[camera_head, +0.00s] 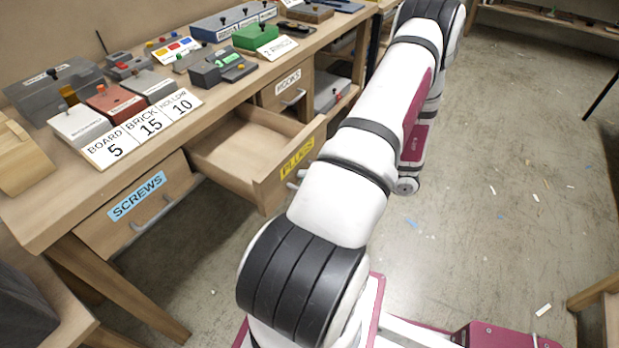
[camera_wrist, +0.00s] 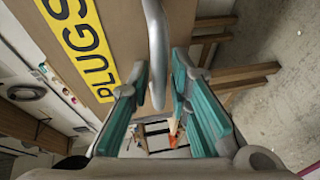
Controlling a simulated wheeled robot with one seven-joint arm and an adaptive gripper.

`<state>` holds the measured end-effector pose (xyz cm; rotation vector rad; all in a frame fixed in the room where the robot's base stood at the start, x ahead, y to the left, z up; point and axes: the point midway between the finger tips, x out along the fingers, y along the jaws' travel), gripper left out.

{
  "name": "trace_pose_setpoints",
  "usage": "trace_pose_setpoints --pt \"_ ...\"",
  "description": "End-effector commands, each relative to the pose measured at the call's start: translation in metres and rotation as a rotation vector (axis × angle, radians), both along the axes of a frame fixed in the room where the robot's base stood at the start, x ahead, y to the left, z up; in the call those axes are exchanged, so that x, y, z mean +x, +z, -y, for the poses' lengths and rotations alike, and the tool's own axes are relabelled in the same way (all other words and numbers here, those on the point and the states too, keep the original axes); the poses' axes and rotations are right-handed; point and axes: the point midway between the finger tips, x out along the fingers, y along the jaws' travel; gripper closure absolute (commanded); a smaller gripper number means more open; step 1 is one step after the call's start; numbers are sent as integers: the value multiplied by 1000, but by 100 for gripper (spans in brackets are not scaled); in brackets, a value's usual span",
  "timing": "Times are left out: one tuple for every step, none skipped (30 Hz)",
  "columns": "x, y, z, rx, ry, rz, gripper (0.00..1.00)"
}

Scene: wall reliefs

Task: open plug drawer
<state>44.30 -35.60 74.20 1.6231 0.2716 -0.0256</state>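The plug drawer (camera_head: 232,150), with a yellow PLUGS label (camera_head: 297,157), stands pulled well out of the bench in the head view. The part of its inside that shows is empty. Its metal handle (camera_head: 293,182) is partly hidden by my arm. In the wrist view the drawer front (camera_wrist: 130,30) and the label (camera_wrist: 75,40) fill the upper left. The curved handle (camera_wrist: 157,45) lies between the teal pads of my gripper (camera_wrist: 158,78). The fingers are apart, with narrow gaps beside the handle. My gripper is hidden in the head view.
The SCREWS drawer (camera_head: 137,206) is shut at left, and the HOOKS drawer (camera_head: 288,88) is shut beyond. Open floor (camera_head: 480,180) lies right of my arm. A wooden stand edge (camera_head: 597,292) shows at lower right.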

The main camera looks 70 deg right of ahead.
Motion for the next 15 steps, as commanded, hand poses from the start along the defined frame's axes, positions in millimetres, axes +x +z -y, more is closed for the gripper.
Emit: trace_pose_setpoints --pt "0 0 0 0 0 0 82" --pt "0 0 0 0 0 0 82" --pt "-1 0 0 0 0 0 82" --pt "-3 1 1 -1 0 0 82" --pt "-5 1 1 -1 -1 0 82" --pt "-9 2 2 -1 -1 0 82" --pt "-12 2 2 -1 -1 -1 82" --pt "-17 3 3 -1 -1 -1 82" --pt "-23 4 4 -2 -2 -1 82" --pt "-29 5 5 -2 -2 -1 82" --pt "-35 6 6 -3 -1 -2 82" --pt "-43 8 8 -2 -3 -2 82" --pt "-49 9 9 -2 -3 -1 82" --pt "-55 10 10 -2 -2 -3 82" --pt "-63 11 11 -2 -2 -1 82"
